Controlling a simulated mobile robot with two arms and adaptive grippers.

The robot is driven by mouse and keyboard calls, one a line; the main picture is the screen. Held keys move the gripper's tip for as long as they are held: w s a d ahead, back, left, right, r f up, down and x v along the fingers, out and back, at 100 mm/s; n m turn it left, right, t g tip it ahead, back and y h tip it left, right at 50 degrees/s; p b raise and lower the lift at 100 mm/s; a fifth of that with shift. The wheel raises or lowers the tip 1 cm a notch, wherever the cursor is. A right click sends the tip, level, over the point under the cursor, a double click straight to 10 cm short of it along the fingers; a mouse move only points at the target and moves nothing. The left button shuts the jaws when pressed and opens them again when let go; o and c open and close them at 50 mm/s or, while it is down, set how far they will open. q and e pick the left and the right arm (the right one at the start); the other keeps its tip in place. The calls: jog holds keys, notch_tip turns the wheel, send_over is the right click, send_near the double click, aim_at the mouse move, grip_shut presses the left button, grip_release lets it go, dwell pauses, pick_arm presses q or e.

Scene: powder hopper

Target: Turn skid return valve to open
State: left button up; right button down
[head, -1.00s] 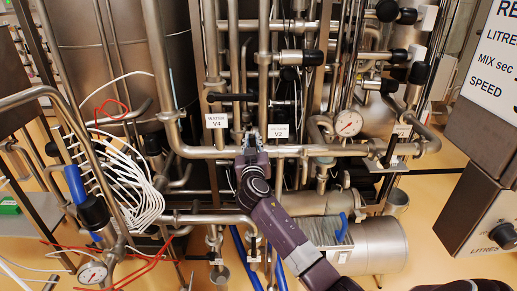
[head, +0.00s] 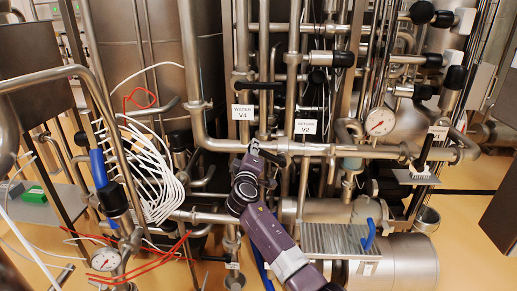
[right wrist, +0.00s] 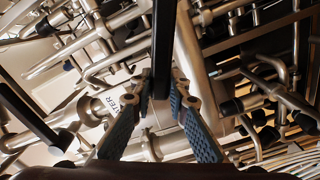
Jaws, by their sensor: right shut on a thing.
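A white sign reading RETURN V2 (head: 305,126) hangs among the skid pipes in the middle of the head view. My right gripper (head: 255,147) is left of and a little below this sign. A short black lever (head: 272,157) sticks out to the right beside its fingertips. In the right wrist view my right gripper's fingers (right wrist: 162,85) are closed on a long black bar (right wrist: 164,40), which looks like a valve handle. The valve body behind the fingers is hidden, so its exact position is unclear. My left gripper is not in view.
A WATER V4 sign (head: 243,112) with a horizontal black handle (head: 258,86) is close above my gripper. White hoses (head: 150,180) crowd the left. Pipes surround the gripper closely.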

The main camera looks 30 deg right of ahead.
notch_tip(320, 180, down, 7)
jog(key=a+n+b, duration=0.1)
jog(key=n+b, duration=0.1)
jog(key=n, duration=0.4)
jog(key=shift+w+n+b, duration=0.15)
jog(key=shift+n+b, duration=0.2)
jog(key=shift+n, duration=0.05)
jog(key=shift+a+f, duration=0.1)
jog(key=shift+f, duration=0.05)
jog(key=c, duration=1.8)
grip_release()
jog(key=shift+c, duration=0.2)
